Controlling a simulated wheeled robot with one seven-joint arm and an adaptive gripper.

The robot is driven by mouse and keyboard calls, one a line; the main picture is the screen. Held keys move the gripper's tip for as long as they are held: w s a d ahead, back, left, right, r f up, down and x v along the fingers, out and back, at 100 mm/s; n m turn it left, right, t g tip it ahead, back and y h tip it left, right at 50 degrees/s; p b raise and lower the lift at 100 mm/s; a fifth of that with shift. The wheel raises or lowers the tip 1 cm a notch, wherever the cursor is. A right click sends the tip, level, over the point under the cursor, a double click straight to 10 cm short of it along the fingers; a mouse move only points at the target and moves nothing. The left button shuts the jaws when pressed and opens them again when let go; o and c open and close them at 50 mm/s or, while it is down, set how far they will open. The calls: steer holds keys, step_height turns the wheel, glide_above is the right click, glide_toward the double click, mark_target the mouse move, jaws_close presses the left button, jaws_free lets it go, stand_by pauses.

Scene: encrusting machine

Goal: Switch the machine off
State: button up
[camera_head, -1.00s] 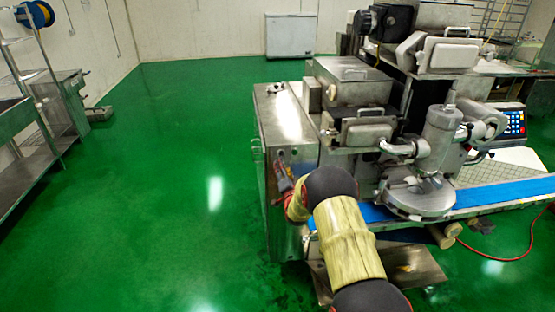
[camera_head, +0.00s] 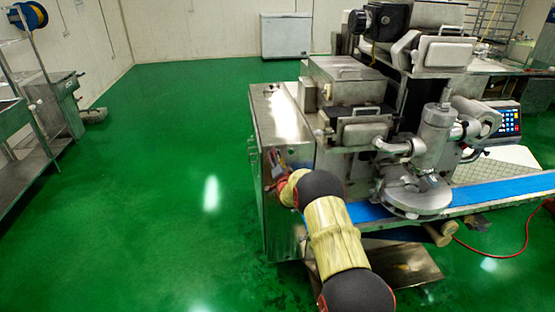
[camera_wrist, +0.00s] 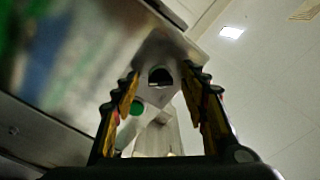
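The encrusting machine (camera_head: 285,190) is a steel body with a blue conveyor belt, right of centre in the head view. In the wrist view, a black round switch (camera_wrist: 160,76) sits on its steel panel (camera_wrist: 150,50), with a green button (camera_wrist: 137,108) below and to its left. My gripper (camera_wrist: 160,73) is open, and its two fingers show to either side of the switch. I cannot tell whether they touch it. In the head view, my arm hides most of my gripper at the machine's left end, and the switch cannot be made out.
A control screen (camera_head: 507,121) stands at the machine's right. A red cable (camera_head: 515,250) lies on the green floor below the belt. A steel rack (camera_head: 35,140) stands at the far left and a white chest freezer (camera_head: 286,36) at the back. The floor left of the machine is clear.

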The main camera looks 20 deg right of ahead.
steer(key=shift+c, duration=1.1)
steer(key=c, duration=0.7)
jaws_close()
steer(key=shift+f+n+b, duration=0.15)
steer(key=shift+n+b, duration=0.15)
steer(key=shift+b, duration=0.15)
steer(key=shift+s+d+n+b, duration=0.1)
steer(key=shift+d+n+b, duration=0.05)
steer(key=shift+n+b, duration=3.85)
steer(key=shift+d+n+b, duration=0.15)
steer(key=shift+n+b, duration=3.2)
steer(key=shift+n, duration=1.25)
